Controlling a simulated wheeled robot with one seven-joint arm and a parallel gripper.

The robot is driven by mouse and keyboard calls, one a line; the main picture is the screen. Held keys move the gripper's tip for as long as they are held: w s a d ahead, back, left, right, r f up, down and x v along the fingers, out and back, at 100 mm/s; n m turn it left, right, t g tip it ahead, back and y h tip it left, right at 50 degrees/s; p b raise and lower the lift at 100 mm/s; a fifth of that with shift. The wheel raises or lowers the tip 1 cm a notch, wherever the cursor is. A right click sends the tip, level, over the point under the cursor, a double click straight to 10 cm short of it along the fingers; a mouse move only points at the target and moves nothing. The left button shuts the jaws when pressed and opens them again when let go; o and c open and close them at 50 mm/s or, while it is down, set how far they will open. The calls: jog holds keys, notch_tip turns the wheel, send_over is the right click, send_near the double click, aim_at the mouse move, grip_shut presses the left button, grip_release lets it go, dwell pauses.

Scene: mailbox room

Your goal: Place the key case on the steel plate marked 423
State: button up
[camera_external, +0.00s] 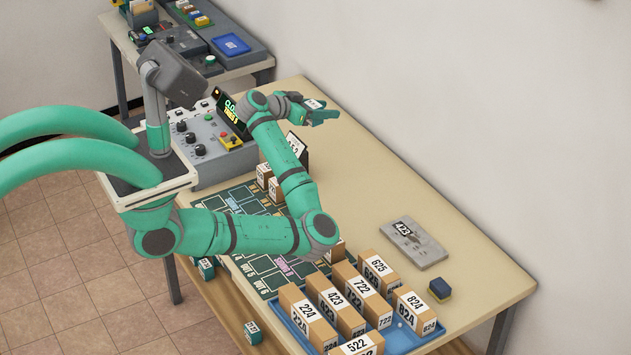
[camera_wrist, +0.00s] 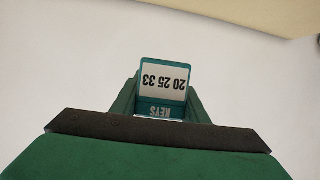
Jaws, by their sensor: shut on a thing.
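The key case (camera_wrist: 164,82) is teal with a white label reading "20 25 33" and the word "KEYS", upside down in the wrist view. My gripper (camera_wrist: 163,103) is shut on it. In the external view my gripper (camera_external: 322,112) is raised over the far part of the table, near the wall, and the key case (camera_external: 314,103) shows as a small white-labelled piece between its fingers. The grey steel plate marked 423 (camera_external: 428,250) lies flat on the right part of the table, well apart from my gripper. Its top carries only the label and dark marks.
A blue tray (camera_external: 400,342) of numbered cardboard boxes (camera_external: 348,305) stands at the front. A dark blue and yellow block (camera_external: 440,289) sits beside the plate. A control box (camera_external: 210,150) and a dark stand marked 352 (camera_external: 297,148) are at the left. The table between gripper and plate is clear.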

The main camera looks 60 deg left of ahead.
jog(key=w+d+f+m+h, duration=0.1)
jog(key=w+d+f, duration=0.25)
jog(key=d, duration=0.35)
jog(key=w+d+f+m+h, duration=0.1)
jog(key=w+d+f+h, duration=0.2)
jog(key=d, duration=0.4)
jog(key=m+h, duration=0.2)
jog(key=m, duration=0.1)
send_over(405, 230)
jog(key=shift+g, duration=0.4)
notch_tip(405, 230, down, 12)
jog(key=shift+f, duration=2.15)
jog(key=shift+f, duration=0.15)
jog(key=o, duration=1.1)
